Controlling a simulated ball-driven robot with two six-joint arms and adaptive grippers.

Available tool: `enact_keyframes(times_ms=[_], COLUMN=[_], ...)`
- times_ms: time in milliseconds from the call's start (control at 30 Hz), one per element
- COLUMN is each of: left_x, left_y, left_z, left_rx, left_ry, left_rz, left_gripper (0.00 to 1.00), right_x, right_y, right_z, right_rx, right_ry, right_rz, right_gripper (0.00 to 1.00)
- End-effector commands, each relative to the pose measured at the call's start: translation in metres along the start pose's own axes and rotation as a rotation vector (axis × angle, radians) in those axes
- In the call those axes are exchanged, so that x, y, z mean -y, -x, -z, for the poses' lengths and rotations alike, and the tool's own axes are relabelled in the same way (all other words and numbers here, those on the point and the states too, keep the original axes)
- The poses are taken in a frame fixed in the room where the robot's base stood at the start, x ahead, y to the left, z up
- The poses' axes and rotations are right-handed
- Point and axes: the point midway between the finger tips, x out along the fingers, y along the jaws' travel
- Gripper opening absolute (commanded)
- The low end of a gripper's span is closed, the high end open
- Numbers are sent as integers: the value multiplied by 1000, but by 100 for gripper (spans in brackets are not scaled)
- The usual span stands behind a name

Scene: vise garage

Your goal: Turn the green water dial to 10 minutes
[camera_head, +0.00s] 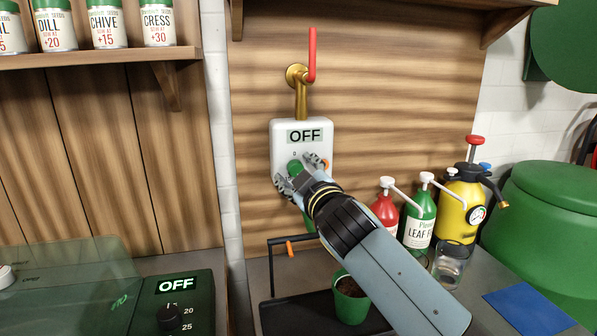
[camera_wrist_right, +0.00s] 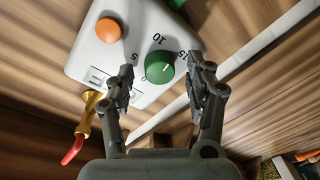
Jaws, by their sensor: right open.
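The green water dial (camera_head: 294,167) is on the front of a white wall-mounted timer box (camera_head: 285,130) whose display reads OFF. In the right wrist view the dial (camera_wrist_right: 158,67) has a short white mark, and the numbers 5, 10 and 15 are printed around it. My right gripper (camera_head: 299,172) is open at the dial, with one finger on each side. In the right wrist view my right gripper (camera_wrist_right: 162,82) shows gaps between both fingers and the dial. I cannot tell how close the fingertips are in depth. My left gripper is not in view.
An orange button (camera_wrist_right: 108,30) is beside the dial. A brass tap with a red lever (camera_head: 312,55) is above the box. Below stand a green plant pot (camera_head: 350,300), a red bottle (camera_head: 384,208), a green bottle (camera_head: 420,222) and a yellow sprayer (camera_head: 462,205).

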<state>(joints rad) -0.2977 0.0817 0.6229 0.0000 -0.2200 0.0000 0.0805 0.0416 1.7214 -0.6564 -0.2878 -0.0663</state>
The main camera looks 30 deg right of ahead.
Motion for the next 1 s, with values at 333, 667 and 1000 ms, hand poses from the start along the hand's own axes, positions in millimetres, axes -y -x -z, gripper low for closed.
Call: enact_keyframes(times_ms=[333,667,1000], left_x=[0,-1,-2], left_y=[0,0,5], left_z=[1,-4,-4], left_rx=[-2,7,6], left_ry=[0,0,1], left_rz=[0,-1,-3], left_gripper=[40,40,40], right_x=[0,0,0], right_y=[-3,-3,-2], right_z=[0,0,1], right_rx=[0,0,3], right_ry=[0,0,43], right_rz=[0,0,3], right_gripper=[49,6,0])
